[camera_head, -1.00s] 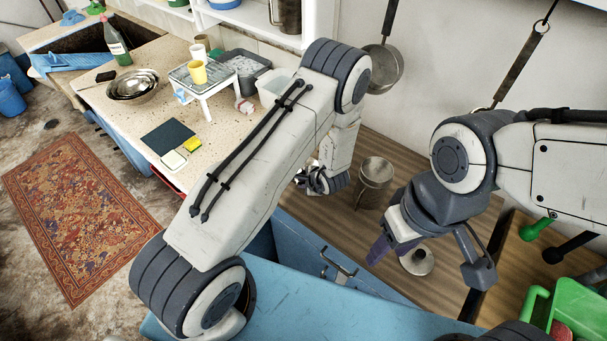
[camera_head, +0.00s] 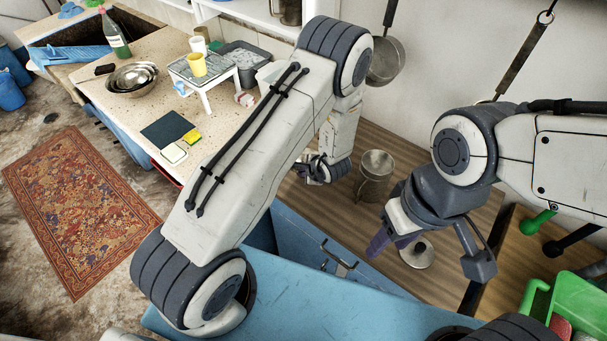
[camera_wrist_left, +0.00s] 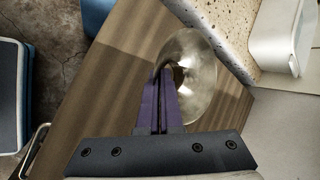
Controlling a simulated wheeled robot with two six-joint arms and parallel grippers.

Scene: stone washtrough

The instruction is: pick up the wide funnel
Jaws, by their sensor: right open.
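The wide funnel is a shiny metal cone with a dark hole; in the left wrist view (camera_wrist_left: 200,62) its wide mouth faces the camera. In the head view it is mostly hidden by my left arm. My left gripper (camera_head: 318,170) is low over the wooden counter; in the left wrist view its purple fingers (camera_wrist_left: 163,85) are close together across the near part of the funnel's rim, appearing shut on it. Whether the funnel is clear of the counter I cannot tell. My right gripper (camera_head: 425,258) is open and empty, fingers wide apart above the counter.
A metal vessel (camera_head: 374,177) stands right of my left gripper. A pale knobbed disc (camera_head: 417,253) lies beneath my right gripper. A green crate (camera_head: 570,300) is at the lower right. Pans hang on the wall. The speckled counter (camera_head: 150,112) holds bowls, cups and sponges.

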